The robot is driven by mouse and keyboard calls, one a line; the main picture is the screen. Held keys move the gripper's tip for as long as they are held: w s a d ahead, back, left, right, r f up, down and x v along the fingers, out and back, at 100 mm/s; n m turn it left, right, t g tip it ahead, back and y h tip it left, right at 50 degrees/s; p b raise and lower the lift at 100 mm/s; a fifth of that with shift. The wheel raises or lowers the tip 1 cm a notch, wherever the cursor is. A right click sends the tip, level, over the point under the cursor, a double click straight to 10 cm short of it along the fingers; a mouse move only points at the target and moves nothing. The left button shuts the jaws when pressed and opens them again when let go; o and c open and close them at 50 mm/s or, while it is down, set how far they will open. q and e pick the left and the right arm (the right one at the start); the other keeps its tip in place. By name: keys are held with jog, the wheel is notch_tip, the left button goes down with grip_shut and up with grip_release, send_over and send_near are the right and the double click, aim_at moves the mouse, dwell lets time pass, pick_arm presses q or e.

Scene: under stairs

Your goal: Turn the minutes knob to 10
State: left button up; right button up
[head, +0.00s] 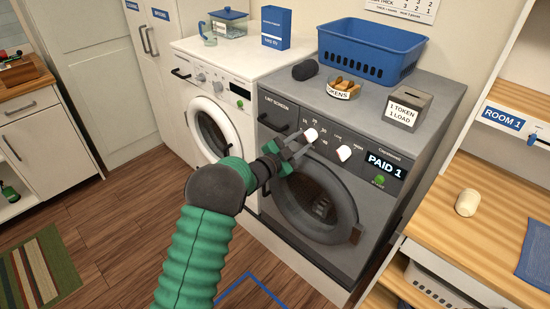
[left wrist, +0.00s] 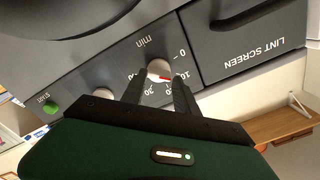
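The minutes knob (head: 311,134) is white and sits on the grey dryer's front panel, left of a second white knob (head: 344,152). The exact reading is hard to tell. My left gripper (head: 299,147) is at the panel by this knob. Its fingers (left wrist: 159,82) are apart, one on each side of the knob, with small gaps showing. They partly cover the scale. My right gripper is not in view.
The lint screen drawer (head: 279,116) is beside the knob, and the round door (head: 316,203) is below. A green start button (head: 379,180) and PAID 1 display (head: 384,164) are to the right. A blue basket (head: 368,52), token bowl (head: 342,92) and token box (head: 408,109) stand on top.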

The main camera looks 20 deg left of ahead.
pick_arm(q)
jog(key=b+v, duration=0.1)
jog(key=v, duration=1.6)
jog(key=s+d+f+n+g+y+p, duration=0.1)
jog(key=s+d+f+n+g+y, duration=0.1)
jog(key=s, duration=0.5)
jog(key=s+d+f+n+g+y+p, duration=0.1)
jog(key=s+d+f+n+g+y, duration=0.1)
jog(key=s+n+g, duration=0.4)
jog(key=s+d+f+n+g+y+p, duration=0.1)
jog(key=s+d+f+n+g+y, duration=0.1)
jog(key=s+f+g, duration=0.4)
jog(key=shift+s+d+n, duration=0.9)
jog(key=shift+s+d, duration=0.4)
jog(key=shift+s, duration=0.6)
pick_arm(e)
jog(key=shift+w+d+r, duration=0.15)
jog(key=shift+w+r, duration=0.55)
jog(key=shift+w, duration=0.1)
pick_arm(q)
jog(key=shift+d, duration=0.2)
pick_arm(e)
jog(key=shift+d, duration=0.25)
